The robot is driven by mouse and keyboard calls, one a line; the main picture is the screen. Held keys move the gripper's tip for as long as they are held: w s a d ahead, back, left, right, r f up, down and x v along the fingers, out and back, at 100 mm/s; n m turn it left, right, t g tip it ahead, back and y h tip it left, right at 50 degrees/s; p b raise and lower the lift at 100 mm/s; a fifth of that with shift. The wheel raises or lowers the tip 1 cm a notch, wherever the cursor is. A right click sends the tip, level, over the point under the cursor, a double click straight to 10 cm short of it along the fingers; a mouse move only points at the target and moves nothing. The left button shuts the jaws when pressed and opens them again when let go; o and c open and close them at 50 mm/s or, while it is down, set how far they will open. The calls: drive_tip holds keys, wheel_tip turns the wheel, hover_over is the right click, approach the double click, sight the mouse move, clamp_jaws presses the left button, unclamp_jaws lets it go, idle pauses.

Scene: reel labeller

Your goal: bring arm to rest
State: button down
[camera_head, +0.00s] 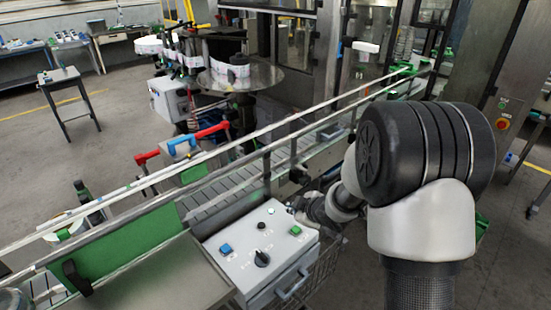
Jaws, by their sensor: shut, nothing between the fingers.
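My arm stands at the right, its large black and white joint close to the camera. Its far end reaches left behind that joint. My gripper (298,207) shows small and dark at the right edge of the white control box (248,254), near the box's top panel. It is shut with nothing in it. I cannot tell whether it touches the box. Part of the wrist is hidden behind my own arm.
The control box has blue and green buttons and a black knob. A railed conveyor (225,195) runs diagonally behind it. A labelling machine with a round metal disc (240,78) stands beyond. A small table (64,78) stands on open floor at left.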

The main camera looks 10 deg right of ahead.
drive_tip(key=s+d+r+m+g+h+b, duration=0.1)
drive_tip(key=s+d+r+m+h+b, duration=0.15)
drive_tip(key=s+r+m, duration=0.35)
drive_tip(key=s+d+r+m+h+b, duration=0.1)
drive_tip(key=s+d+r+h+b, duration=0.15)
drive_tip(key=s+r, duration=0.4)
drive_tip(key=s+a+f+m+g+y+b, duration=0.1)
drive_tip(key=s+a+f+m+b, duration=0.1)
drive_tip(key=s, duration=0.9)
drive_tip(key=s+a+f+m+g+y+b, duration=0.1)
drive_tip(key=s+a+m+g+b, duration=0.1)
drive_tip(key=s, duration=1)
drive_tip(key=shift+s+f+m+b, duration=0.2)
drive_tip(key=shift+f+m+b, duration=0.15)
drive_tip(key=shift+m, duration=0.45)
drive_tip(key=shift+a, duration=0.2)
